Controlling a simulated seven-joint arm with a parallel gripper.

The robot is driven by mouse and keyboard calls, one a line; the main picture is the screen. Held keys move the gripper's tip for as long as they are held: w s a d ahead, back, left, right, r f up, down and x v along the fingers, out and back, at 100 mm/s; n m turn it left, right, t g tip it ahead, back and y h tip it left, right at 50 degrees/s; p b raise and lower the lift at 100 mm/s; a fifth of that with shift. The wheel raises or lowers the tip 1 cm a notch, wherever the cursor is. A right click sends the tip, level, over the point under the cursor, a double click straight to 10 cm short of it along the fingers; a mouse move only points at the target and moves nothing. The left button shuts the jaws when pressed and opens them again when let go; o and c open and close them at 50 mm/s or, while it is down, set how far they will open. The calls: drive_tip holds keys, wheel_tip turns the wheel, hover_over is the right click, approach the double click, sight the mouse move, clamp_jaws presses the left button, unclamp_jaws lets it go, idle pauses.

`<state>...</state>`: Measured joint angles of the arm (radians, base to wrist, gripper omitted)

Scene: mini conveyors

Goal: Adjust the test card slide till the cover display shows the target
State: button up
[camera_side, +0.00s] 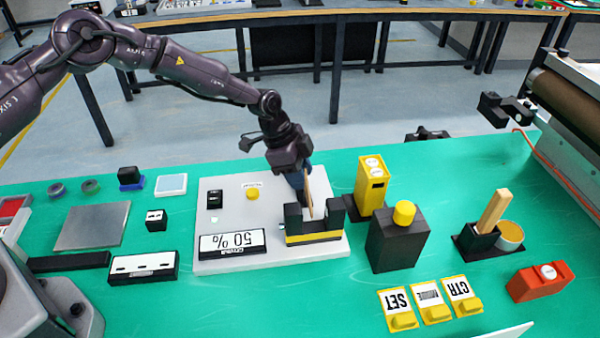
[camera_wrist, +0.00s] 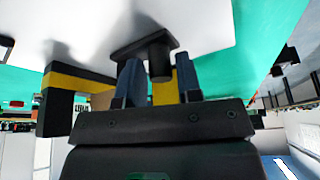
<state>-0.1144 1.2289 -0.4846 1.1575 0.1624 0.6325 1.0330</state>
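The cover display (camera_side: 232,243) is a white panel in a black frame on the light grey plate; it appears upside down and seems to read 50 %. The test card slide (camera_side: 314,238) is a black U-shaped fixture with a yellow band at the plate's right end. A tan upright card (camera_side: 308,196) stands at it. My gripper (camera_side: 300,192) is down at the fixture, partly hiding the card. In the wrist view, its blue fingers (camera_wrist: 158,80) are apart, on either side of a dark post (camera_wrist: 160,62). Whether they press on it is unclear. I see no readable target value.
A yellow box (camera_side: 372,185) and a black block with a yellow knob (camera_side: 398,238) stand close right of the slide. Several yellow keys (camera_side: 432,305) lie front right. A white-faced black box (camera_side: 142,267) is left of the plate.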

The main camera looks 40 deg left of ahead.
drive_tip(key=shift+r, duration=0.1)
drive_tip(key=v, duration=1.2)
drive_tip(key=shift+a+r, duration=0.15)
drive_tip(key=shift+r, duration=0.2)
